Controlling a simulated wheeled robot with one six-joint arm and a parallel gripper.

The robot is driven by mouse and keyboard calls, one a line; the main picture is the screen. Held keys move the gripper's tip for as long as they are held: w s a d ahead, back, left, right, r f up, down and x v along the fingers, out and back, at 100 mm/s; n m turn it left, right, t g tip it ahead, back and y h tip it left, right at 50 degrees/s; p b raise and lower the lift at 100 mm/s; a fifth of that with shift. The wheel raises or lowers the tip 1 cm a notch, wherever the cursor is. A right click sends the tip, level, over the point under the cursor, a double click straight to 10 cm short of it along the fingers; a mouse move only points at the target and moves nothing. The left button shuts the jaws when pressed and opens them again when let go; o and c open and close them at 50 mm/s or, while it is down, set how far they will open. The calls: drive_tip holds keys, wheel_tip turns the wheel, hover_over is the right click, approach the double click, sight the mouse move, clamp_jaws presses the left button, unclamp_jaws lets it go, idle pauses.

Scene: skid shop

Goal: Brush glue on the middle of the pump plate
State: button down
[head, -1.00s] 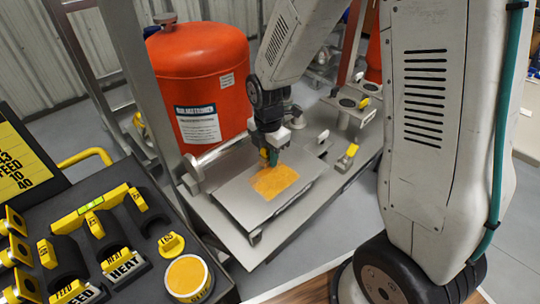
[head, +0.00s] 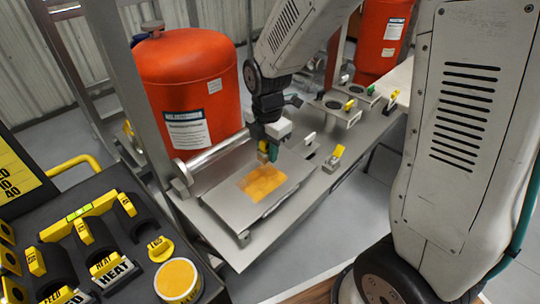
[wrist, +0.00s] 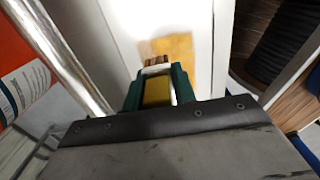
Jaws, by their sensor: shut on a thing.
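The pump plate (head: 232,212) is a flat grey plate on the metal skid. An amber patch of glue (head: 262,184) covers part of its middle; the patch also shows in the wrist view (wrist: 181,50). My gripper (head: 268,152) is over the plate's far edge, just behind the patch. In the wrist view its green fingers (wrist: 158,90) are shut on a brush with a yellow handle (wrist: 157,92) and brownish bristles (wrist: 157,61). The bristles point toward the plate beside the patch. I cannot tell whether they touch it.
A red tank (head: 190,90) stands behind the plate, and a metal pipe (head: 215,153) runs beside it. Yellow-tagged brackets (head: 335,157) sit on the skid to the right. A dark tool tray (head: 140,270) with a round yellow-topped tin (head: 178,278) is at lower left.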

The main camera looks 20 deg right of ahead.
drive_tip(key=shift+r, duration=1.25)
drive_tip(key=shift+s, duration=0.1)
